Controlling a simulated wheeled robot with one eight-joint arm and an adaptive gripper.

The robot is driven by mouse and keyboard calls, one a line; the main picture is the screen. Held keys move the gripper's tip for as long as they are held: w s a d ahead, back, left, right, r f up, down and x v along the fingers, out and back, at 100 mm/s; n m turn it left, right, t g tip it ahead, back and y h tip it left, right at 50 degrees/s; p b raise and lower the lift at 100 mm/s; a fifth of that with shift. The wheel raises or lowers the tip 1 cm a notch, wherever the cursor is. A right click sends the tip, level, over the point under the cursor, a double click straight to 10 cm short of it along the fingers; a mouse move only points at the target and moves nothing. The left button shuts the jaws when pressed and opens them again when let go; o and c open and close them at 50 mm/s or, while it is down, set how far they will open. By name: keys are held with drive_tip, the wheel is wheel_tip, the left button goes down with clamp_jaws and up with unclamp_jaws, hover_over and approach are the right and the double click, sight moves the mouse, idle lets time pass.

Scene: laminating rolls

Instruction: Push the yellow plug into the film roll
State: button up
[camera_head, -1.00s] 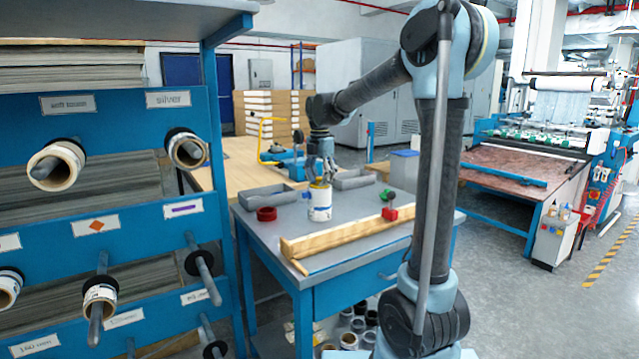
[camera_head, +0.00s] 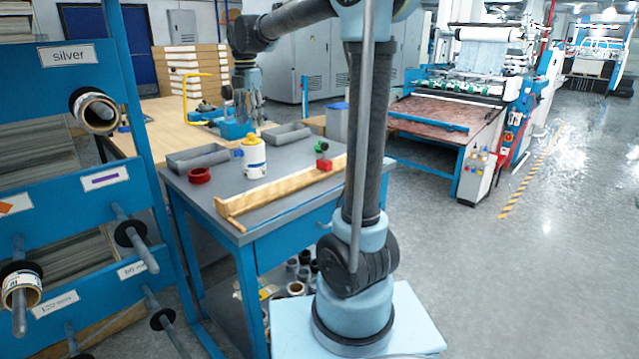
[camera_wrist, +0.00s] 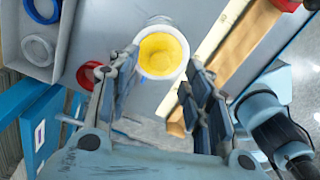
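The film roll (camera_head: 253,164) is a white cylinder with a blue mark, standing upright on the grey table. The yellow plug (camera_head: 250,141) sits in its top end, with some yellow showing above the rim. In the wrist view the plug (camera_wrist: 160,56) is a yellow disc ringed by the roll's white rim (camera_wrist: 178,26); I cannot tell how deep it sits. My gripper (camera_head: 246,122) hangs above the roll, pointing down.
On the table (camera_head: 215,208) are a red ring (camera_head: 200,175), grey trays (camera_head: 198,158) (camera_head: 287,135), a wooden bar (camera_head: 285,190) along the front edge and a red block with a green knob (camera_head: 323,155). A blue rack (camera_head: 80,145) with rolls on pegs stands at left.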

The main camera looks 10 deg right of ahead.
sight(251, 134)
wheel_tip(251, 134, up, 12)
drive_tip(key=s+d+f+m, duration=0.9)
drive_tip(key=s+d+m, duration=0.1)
drive_tip(key=s+d, duration=0.1)
drive_tip(key=s+d+f+m+t, duration=0.1)
drive_tip(key=s+d+f+m, duration=0.4)
drive_tip(key=f, duration=0.8)
drive_tip(key=s+d+f+m+t, duration=0.1)
drive_tip(key=s+d+f+m, duration=0.4)
drive_tip(key=s+f+m, duration=0.7)
drive_tip(key=s+f, duration=0.2)
drive_tip(key=s, duration=0.1)
drive_tip(key=shift+s+d, duration=0.2)
drive_tip(key=shift+s, duration=0.2)
drive_tip(key=shift+f, duration=0.1)
